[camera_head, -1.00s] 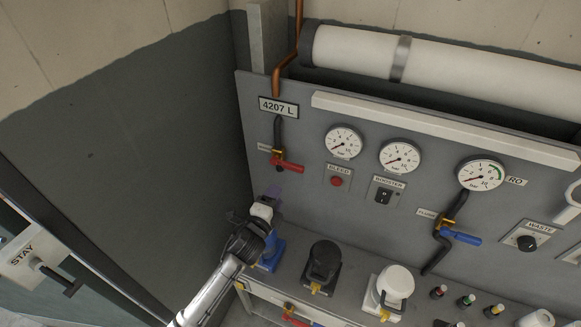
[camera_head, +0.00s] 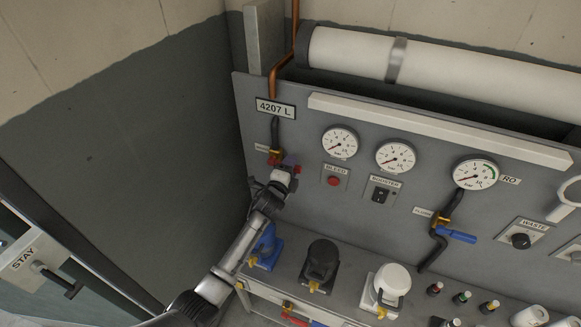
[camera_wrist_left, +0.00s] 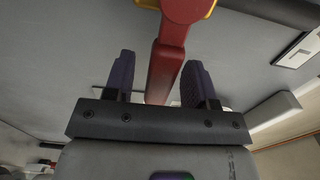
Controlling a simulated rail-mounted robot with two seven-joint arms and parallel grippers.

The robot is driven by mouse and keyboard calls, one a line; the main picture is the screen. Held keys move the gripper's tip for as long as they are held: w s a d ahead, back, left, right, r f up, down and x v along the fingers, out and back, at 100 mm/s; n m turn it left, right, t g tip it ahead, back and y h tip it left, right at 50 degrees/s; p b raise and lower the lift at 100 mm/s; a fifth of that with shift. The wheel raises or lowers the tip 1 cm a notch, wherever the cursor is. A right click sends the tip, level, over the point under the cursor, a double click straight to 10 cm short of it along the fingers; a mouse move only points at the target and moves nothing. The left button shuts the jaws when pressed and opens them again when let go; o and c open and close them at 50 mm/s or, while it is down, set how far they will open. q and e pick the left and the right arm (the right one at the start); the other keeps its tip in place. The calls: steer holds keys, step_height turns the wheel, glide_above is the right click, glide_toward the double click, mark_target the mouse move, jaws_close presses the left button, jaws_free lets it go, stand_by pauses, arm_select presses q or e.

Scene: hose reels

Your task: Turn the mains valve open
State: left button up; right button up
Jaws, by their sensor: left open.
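The mains valve (camera_head: 274,157) is on the grey panel, below the 4207 L plate, on a dark pipe. Its red lever is mostly hidden behind my left gripper (camera_head: 288,164) in the head view. In the left wrist view the red lever (camera_wrist_left: 167,68) lies between the two purple fingers of my left gripper (camera_wrist_left: 158,82), with a gap visible on either side. The gripper is open around the lever. The round red end of the lever and a bit of yellow valve body show at the top. My right gripper is not in view.
To the right on the panel are gauges (camera_head: 339,142), a bleed button (camera_head: 333,181), a booster switch (camera_head: 381,194) and a blue-handled valve (camera_head: 456,236). Below, a shelf holds a blue reel or fitting (camera_head: 266,246), a black one (camera_head: 321,264) and a white one (camera_head: 386,287).

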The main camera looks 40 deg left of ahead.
arm_select(q)
steer(key=shift+w, duration=0.15)
steer(key=shift+c, duration=0.4)
jaws_close()
